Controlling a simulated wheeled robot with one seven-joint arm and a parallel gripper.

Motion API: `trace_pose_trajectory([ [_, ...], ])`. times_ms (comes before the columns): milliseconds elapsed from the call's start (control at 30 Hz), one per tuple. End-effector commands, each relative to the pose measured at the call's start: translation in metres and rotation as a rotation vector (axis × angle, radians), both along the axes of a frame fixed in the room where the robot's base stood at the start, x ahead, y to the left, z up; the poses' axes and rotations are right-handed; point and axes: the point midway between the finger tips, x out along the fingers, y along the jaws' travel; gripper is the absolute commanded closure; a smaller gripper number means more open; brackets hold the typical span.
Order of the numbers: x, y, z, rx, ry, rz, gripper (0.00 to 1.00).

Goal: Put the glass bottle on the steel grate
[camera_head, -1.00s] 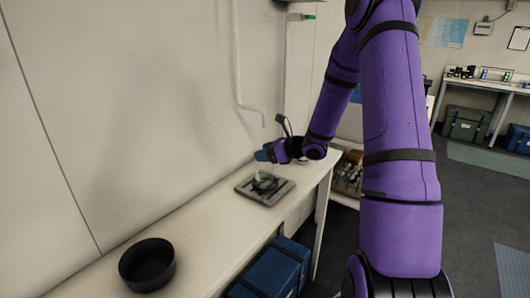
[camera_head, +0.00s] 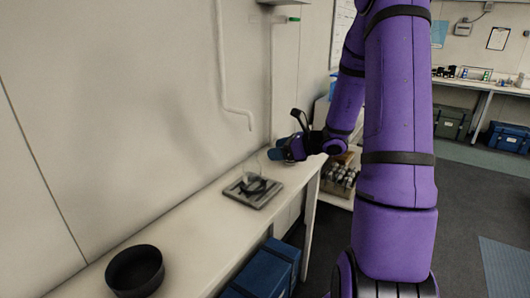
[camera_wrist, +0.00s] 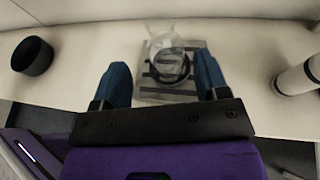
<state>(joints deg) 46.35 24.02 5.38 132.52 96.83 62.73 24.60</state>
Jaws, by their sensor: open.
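The steel grate (camera_head: 240,197) lies on the white bench. It shows in the wrist view (camera_wrist: 150,97) as a pale plate with dark slats. A clear glass bottle (camera_wrist: 163,42) appears over the grate, faint and see-through; a dark ring (camera_wrist: 172,66) shows at it. I cannot tell its exact contact with the slats. In the head view the bottle is a faint clear shape on the grate. My gripper (camera_head: 276,153) is behind and right of the grate. In the wrist view its two blue fingers stand wide apart, with nothing held between them.
A black bowl (camera_head: 135,271) stands at the bench's near end. Blue bins (camera_head: 268,270) sit below the bench. A rack of small items (camera_head: 341,178) is beyond its end. The bench between bowl and grate is clear.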

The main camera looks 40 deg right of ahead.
Motion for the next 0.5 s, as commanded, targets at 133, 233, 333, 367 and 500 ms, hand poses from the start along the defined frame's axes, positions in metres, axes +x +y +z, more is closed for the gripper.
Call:
trace_pose_trajectory([
  [133, -0.012, -0.008, 0.005, 0.001, -0.001, -0.001, 0.32],
  [233, -0.016, -0.007, 0.009, -0.008, -0.002, 0.01, 0.32],
  [333, -0.019, 0.009, 0.02, -0.058, -0.012, 0.079, 0.32],
  [367, -0.02, 0.018, 0.025, -0.084, -0.017, 0.112, 0.32],
  [500, -0.035, 0.07, 0.054, -0.262, -0.052, 0.34, 0.32],
])
